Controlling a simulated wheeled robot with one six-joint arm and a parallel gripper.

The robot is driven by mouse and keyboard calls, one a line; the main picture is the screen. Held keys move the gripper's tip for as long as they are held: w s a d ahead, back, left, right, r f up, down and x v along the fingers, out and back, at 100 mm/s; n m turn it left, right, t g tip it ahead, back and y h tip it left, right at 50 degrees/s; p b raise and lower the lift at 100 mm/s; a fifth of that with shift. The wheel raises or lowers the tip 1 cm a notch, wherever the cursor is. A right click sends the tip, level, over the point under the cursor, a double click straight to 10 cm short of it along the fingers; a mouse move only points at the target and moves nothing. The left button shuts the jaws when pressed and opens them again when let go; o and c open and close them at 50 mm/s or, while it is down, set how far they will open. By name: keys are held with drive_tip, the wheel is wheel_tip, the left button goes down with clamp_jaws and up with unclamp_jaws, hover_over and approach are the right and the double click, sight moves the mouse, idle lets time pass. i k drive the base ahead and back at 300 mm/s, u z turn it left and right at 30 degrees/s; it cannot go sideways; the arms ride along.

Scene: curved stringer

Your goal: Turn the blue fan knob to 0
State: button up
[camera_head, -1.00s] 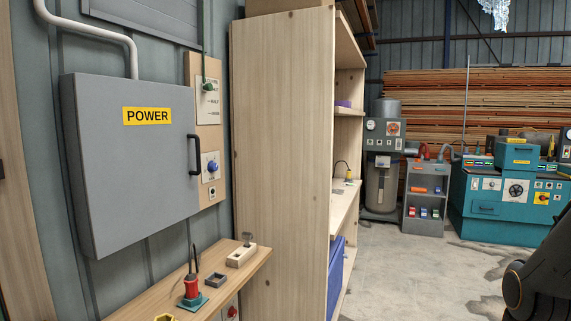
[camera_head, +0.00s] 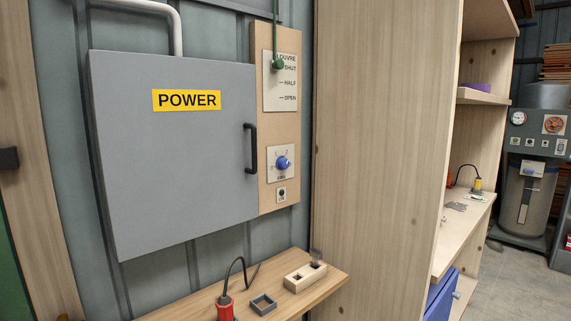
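The blue fan knob (camera_head: 283,163) sits on a small white plate (camera_head: 272,172) on a wooden panel, just right of the grey POWER cabinet (camera_head: 180,195). Numbers ring the knob, and a 2 shows at its upper right; the other marks are too small to read surely. Which number the knob points to I cannot tell. A small socket or button plate (camera_head: 281,195) is below it. My gripper is not in view.
A black cabinet handle (camera_head: 250,148) stands out left of the knob. A green louvre knob (camera_head: 277,65) is above it. A wooden shelf (camera_head: 330,283) below holds a red-handled tool (camera_head: 225,308), a small grey tray and a wooden block. A tall wooden cabinet (camera_head: 380,150) stands to the right.

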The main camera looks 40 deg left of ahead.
sight(282, 163)
drive_tip(key=u, duration=0.6)
drive_tip(key=i, duration=0.9)
drive_tip(key=u, duration=0.65)
